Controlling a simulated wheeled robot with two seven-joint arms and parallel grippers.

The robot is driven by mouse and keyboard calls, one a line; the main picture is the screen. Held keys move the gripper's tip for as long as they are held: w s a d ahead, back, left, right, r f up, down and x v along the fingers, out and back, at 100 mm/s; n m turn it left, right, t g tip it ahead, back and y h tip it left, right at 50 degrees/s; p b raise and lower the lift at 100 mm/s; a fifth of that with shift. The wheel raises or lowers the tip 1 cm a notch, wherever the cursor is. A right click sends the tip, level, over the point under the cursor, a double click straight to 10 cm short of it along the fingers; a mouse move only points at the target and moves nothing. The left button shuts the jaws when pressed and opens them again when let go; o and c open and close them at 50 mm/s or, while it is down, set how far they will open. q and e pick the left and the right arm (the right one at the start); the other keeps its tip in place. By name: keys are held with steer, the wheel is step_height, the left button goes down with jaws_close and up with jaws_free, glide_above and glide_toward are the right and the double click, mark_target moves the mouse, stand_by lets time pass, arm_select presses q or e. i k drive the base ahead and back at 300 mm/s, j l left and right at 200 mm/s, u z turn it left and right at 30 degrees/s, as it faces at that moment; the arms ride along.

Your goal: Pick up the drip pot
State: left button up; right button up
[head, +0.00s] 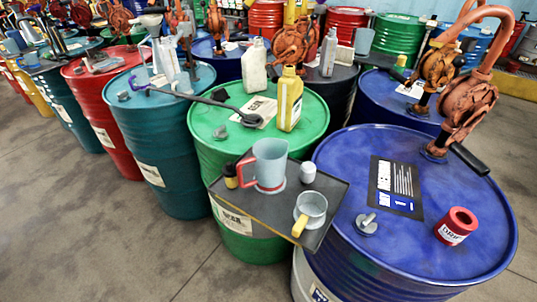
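The drip pot (456,226) is a small red cylinder with a dark opening in its top and a white label with partly readable lettering. It stands upright near the right side of the top of the large blue drum (435,190) in the foreground. Nothing touches it from above. Neither of my grippers is in the head view.
A red-brown hand pump (468,100) rises from that drum's back edge. A black placard (396,188) and grey bung (367,223) are left of the pot. A dark tray (262,212) holds a red-handled jug (270,160) and yellow-handled mug (311,207). Floor is clear front left.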

mark_target(459, 223)
steer(key=j+z, duration=0.1)
steer(key=z, duration=1.55)
steer(key=l+u, duration=0.4)
steer(key=l, duration=0.15)
steer(key=l+u, duration=0.4)
steer(key=l, duration=0.2)
steer(key=l+u, duration=0.4)
steer(key=l, duration=0.2)
steer(key=k+l+u, duration=0.2)
steer(key=l+u, duration=0.25)
